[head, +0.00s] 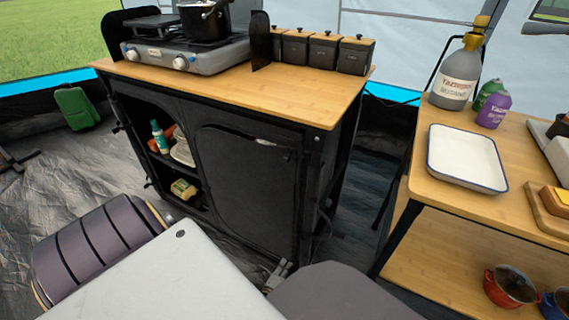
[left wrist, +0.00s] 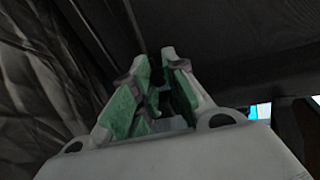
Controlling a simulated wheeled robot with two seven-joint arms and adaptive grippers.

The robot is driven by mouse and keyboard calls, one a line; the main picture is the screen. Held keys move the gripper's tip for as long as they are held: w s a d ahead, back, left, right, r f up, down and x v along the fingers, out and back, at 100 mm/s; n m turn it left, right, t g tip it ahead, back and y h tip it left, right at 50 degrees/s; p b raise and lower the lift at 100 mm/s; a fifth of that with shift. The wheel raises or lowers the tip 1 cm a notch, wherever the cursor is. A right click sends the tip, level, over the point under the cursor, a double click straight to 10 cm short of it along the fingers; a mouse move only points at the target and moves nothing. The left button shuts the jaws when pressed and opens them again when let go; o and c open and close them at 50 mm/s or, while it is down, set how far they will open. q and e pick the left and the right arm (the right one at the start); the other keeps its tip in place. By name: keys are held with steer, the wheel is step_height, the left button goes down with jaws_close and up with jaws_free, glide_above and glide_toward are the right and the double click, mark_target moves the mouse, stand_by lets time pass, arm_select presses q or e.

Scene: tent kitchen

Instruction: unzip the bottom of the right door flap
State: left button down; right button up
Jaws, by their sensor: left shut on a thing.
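The black right door flap (head: 245,185) covers the right half of the camp cabinet's front. Its top edge hangs slightly loose, and a pale sliver shows behind it. My left gripper (head: 281,269) is low at the flap's bottom right corner. In the left wrist view its green-padded fingers (left wrist: 165,72) are close together at the dark fabric, shut on the zip pull. The pull itself is hidden between the fingers, and the bottom zip line is too dark to follow. My right gripper is not in view.
The cabinet's wooden top (head: 235,88) carries a stove (head: 185,55) and several black canisters (head: 323,52). The left compartment stands open, with a bottle (head: 159,137) inside. A wooden shelf table (head: 425,208) stands close on the right, with a narrow floor gap between.

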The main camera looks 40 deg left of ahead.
arm_select(q)
steer(key=shift+d+f, duration=0.1)
steer(key=shift+d, duration=0.2)
steer(key=c, duration=1.6)
jaws_free()
steer(key=shift+o, duration=1.2)
steer(key=shift+w+a, duration=0.1)
steer(key=shift+s, duration=0.3)
